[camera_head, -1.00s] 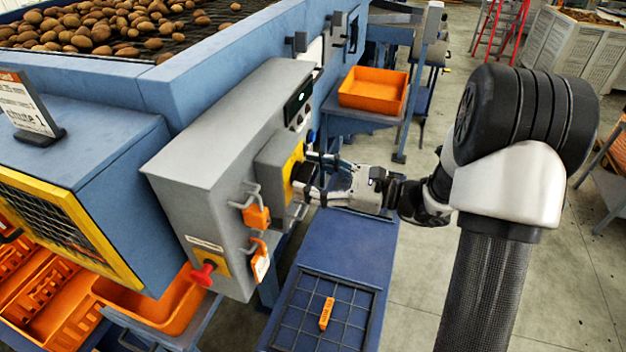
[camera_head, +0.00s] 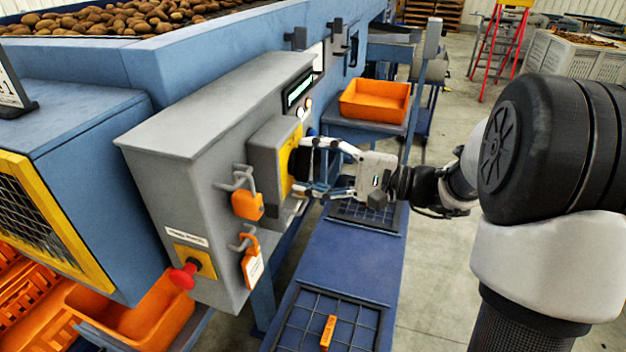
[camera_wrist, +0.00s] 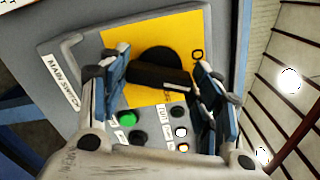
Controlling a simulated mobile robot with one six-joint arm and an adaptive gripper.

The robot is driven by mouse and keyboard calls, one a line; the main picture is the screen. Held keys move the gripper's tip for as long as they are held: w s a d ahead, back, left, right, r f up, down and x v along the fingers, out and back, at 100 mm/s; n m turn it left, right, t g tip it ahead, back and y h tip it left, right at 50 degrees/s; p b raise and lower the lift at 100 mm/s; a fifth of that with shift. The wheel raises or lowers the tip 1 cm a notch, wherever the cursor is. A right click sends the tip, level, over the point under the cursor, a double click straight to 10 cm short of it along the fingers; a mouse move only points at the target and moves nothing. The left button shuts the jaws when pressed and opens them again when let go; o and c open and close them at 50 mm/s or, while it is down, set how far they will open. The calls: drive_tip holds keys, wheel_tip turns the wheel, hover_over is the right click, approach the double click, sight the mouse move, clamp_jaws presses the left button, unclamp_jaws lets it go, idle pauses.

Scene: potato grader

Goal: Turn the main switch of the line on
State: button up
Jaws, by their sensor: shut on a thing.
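The main switch is a black rotary handle (camera_wrist: 158,77) on a yellow plate (camera_wrist: 125,88), beside a "MAIN SWITCH" label in the wrist view. A "0" mark stands at the plate's upper right. The handle lies nearly crosswise, its right end slightly lower. My gripper (camera_wrist: 162,72) has one finger at each end of the handle and is shut on it. In the head view my gripper (camera_head: 304,166) reaches the switch from the right and partly hides it. The switch sits on the side of a grey cabinet (camera_head: 205,150).
Two orange padlocks (camera_head: 247,205) hang on the cabinet's hasps. A red knob (camera_head: 184,275) is low on it. The wrist view shows a green button (camera_wrist: 127,118) and lit white lamps. An orange crate (camera_head: 375,100) stands behind; a blue bench (camera_head: 345,250) lies below my gripper.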

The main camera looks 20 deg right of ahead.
drive_tip(key=n+b, duration=0.1)
drive_tip(key=n, duration=0.1)
drive_tip(key=shift+f+n+b, duration=0.15)
drive_tip(key=shift+n+b, duration=0.15)
drive_tip(key=shift+n, duration=1.1)
drive_tip(key=o, duration=1.1)
drive_tip(key=shift+c, duration=0.2)
drive_tip(key=v, duration=1.2)
